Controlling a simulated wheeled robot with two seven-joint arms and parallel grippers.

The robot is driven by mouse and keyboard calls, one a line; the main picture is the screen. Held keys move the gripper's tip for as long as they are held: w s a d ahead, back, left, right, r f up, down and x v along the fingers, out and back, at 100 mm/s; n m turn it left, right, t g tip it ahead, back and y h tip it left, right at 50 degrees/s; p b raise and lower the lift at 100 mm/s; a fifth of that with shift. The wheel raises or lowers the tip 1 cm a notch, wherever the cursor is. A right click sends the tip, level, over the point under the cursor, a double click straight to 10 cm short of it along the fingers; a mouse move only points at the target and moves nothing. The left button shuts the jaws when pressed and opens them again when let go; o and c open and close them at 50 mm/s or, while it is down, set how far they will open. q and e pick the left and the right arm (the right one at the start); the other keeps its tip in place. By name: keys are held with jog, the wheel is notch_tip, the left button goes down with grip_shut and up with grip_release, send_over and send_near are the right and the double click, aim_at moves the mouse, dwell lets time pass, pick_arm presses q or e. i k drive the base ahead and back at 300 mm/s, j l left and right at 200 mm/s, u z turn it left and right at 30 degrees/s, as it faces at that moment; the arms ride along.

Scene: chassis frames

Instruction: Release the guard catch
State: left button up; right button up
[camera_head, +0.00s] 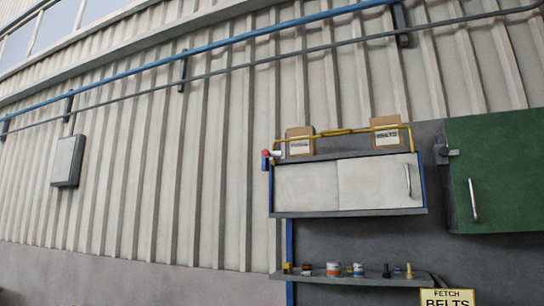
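No part is plainly recognisable as the guard catch. A small dark grey fitting (446,153) sits at the upper left edge of a green cabinet door (511,168); I cannot tell whether it is a catch. The green door looks closed and has a vertical silver handle (473,200). Neither of my grippers is in view.
The white cabinet has a silver handle (407,181) and a yellow rail (350,131) with two cardboard boxes (299,142) on top. A shelf (350,280) below holds several small items. A sign reading "FETCH BELTS" (447,299) stands lower right. A grey box (67,161) hangs on the corrugated wall.

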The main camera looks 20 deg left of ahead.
aim_at(265, 152)
jog(key=i, duration=0.65)
jog(key=i+l+u, duration=0.15)
jog(key=i, duration=0.5)
